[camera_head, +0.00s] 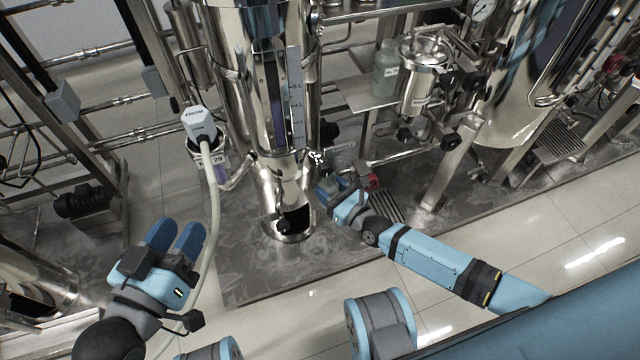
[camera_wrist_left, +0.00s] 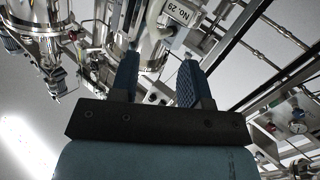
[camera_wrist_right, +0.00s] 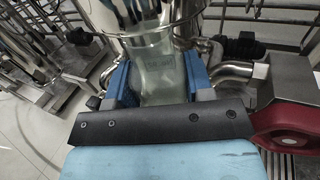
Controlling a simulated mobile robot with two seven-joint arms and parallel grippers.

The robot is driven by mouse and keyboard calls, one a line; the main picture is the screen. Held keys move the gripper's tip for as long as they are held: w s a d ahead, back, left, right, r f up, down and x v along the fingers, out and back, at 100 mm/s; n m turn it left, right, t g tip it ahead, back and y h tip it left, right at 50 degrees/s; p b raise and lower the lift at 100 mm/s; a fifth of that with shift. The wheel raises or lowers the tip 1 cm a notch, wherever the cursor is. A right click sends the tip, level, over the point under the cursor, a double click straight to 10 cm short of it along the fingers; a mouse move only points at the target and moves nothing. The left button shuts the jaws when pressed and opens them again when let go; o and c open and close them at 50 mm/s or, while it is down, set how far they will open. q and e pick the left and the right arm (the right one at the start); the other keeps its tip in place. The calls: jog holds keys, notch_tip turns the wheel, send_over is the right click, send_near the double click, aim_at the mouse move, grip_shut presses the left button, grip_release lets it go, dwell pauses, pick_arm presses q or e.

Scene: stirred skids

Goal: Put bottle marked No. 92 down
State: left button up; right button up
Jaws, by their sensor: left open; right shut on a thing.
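My right gripper (camera_wrist_right: 159,82) is shut on a translucent pale green bottle (camera_wrist_right: 162,72), which shows between its blue fingers in the right wrist view. No number is readable on it, and a shiny metal rim crosses close by its upper part. In the head view my right gripper (camera_head: 328,190) is low beside the large steel column, and the held bottle cannot be made out there. My left gripper (camera_head: 175,232) is open and empty at lower left; its spread fingers also show in the left wrist view (camera_wrist_left: 157,75).
A greenish bottle (camera_head: 385,72) with an unreadable label stands on a steel shelf (camera_head: 362,96). A white "FROM" piece (camera_head: 198,124) with a hose sits above a holder marked 29 (camera_head: 218,161). The steel column (camera_head: 270,90), pipes and a frame leg (camera_head: 447,165) crowd the skid.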

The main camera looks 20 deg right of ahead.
aim_at(320, 184)
jog(key=b+x, duration=0.1)
jog(key=x, duration=0.1)
jog(key=shift+w+a, duration=0.15)
jog(key=shift+w, duration=0.15)
jog(key=shift+w+a+f+b, duration=0.1)
jog(key=shift+w+f+b, duration=0.1)
jog(key=shift+f+b, duration=0.15)
jog(key=shift+w+a+f+b, duration=0.1)
jog(key=shift+w+f+b, duration=0.1)
jog(key=shift+f, duration=0.3)
jog(key=shift+r, duration=0.1)
jog(key=o, duration=1)
pick_arm(q)
jog(key=shift+w+a+m+t, duration=0.3)
jog(key=shift+w+m+t, duration=0.15)
jog(key=shift+m, duration=0.25)
